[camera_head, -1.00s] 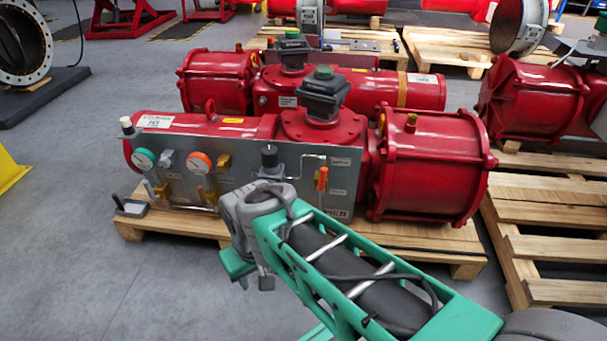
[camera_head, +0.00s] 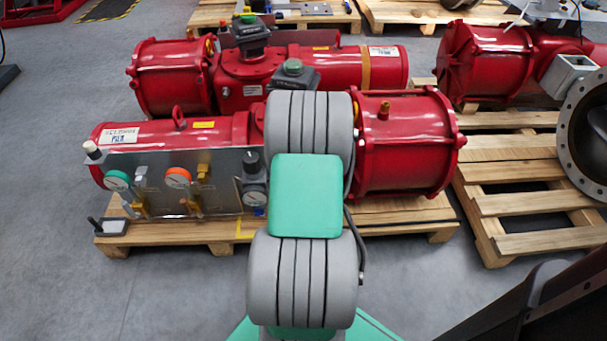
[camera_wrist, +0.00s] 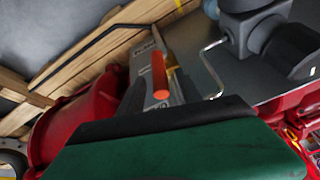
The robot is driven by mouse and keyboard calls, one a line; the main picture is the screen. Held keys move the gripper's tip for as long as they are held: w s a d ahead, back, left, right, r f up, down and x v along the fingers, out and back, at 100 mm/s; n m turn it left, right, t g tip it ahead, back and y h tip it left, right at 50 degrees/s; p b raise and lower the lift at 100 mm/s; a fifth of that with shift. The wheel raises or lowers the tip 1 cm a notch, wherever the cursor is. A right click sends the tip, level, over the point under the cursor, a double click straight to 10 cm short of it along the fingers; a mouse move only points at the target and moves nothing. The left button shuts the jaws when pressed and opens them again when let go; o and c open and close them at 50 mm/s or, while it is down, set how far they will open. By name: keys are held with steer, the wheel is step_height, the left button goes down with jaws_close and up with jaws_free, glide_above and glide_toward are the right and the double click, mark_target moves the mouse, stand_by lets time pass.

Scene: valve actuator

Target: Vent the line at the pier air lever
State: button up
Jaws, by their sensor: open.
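The orange lever (camera_wrist: 160,75) stands out from the grey metal panel (camera_wrist: 190,45) in the wrist view, with a brass fitting just beside it. In the head view my arm covers the lever and the right part of the panel.
The panel carries a green-ringed gauge (camera_head: 117,181), an orange-ringed gauge (camera_head: 178,178) and a dark regulator (camera_head: 254,185). A bent metal tube (camera_wrist: 207,62) runs near the lever. The red actuator (camera_head: 405,140) sits on a wooden pallet (camera_head: 190,233). Grey floor is clear at the left.

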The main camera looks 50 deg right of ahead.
steer(key=x, duration=0.3)
steer(key=shift+w+d+f+b, duration=0.15)
steer(key=shift+f+b, duration=0.2)
steer(key=shift+b, duration=0.05)
jaws_close()
stand_by(1.1)
